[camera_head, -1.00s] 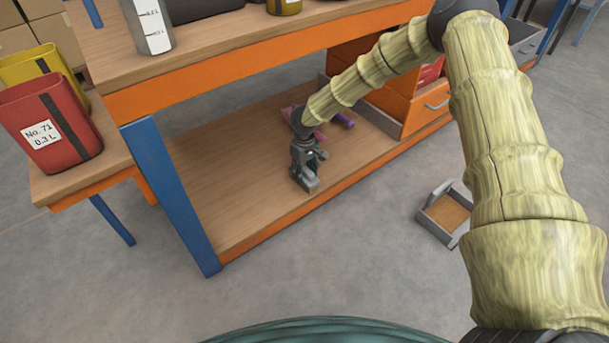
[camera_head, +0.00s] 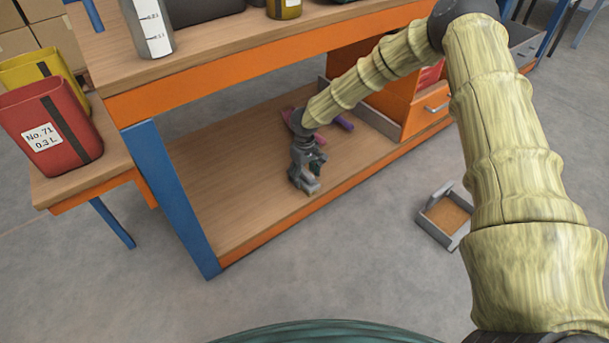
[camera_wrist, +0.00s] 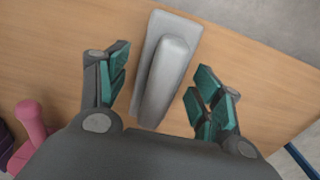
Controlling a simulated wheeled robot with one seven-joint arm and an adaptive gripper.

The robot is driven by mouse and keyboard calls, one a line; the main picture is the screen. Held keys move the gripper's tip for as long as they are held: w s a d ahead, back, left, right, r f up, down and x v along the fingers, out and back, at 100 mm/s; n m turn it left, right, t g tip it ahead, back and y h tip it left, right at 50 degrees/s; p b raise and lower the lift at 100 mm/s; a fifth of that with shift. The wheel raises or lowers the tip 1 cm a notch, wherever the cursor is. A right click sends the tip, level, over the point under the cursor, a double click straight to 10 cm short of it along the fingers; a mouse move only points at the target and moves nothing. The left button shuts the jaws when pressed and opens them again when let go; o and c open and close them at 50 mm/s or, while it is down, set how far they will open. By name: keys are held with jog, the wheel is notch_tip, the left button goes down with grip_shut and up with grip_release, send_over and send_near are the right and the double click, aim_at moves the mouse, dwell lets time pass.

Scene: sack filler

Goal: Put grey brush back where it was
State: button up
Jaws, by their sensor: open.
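The grey brush (camera_wrist: 166,72) lies on the wooden lower shelf of the workbench, below my gripper (camera_wrist: 160,95) in the wrist view. Its raised grey handle runs lengthwise between my two open fingers, with a gap on both sides. The fingers have green pads and do not touch it. In the head view my gripper (camera_head: 306,178) points down over the lower shelf near its front edge and hides most of the brush.
The lower shelf (camera_head: 225,185) is bare to the left. Pink and purple items (camera_head: 342,123) lie behind my gripper; a pink one (camera_wrist: 32,122) shows at lower left in the wrist view. Orange drawers (camera_head: 400,105) stand at right. A grey tray (camera_head: 435,232) is on the floor.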

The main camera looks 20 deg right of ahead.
aim_at(305, 171)
notch_tip(305, 171, up, 7)
jog(key=p, duration=0.4)
jog(key=shift+r, duration=0.2)
